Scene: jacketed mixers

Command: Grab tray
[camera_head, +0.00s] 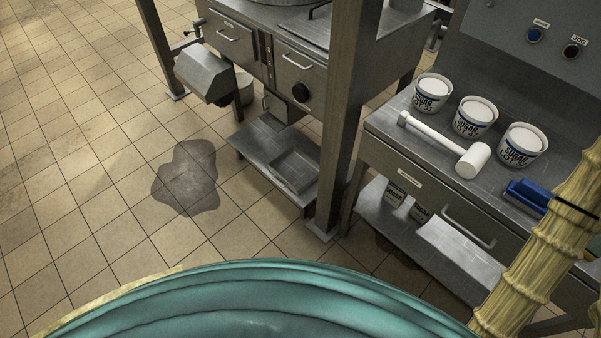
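A shallow grey metal tray (293,171) lies on the low shelf (252,151) beneath the mixer, left of a thick steel post. Its rim and flat inside show, and it looks empty. It sits close to the floor, below a small spout-like box (280,111). My gripper is not in view, so its state and distance from the tray cannot be seen.
A steel post (345,120) stands right of the tray. The right counter (400,140) holds three sugar tubs (475,115), a white mallet (472,160) and a blue object (526,194). Tiled floor at left is open, with a dark wet-looking patch (187,178).

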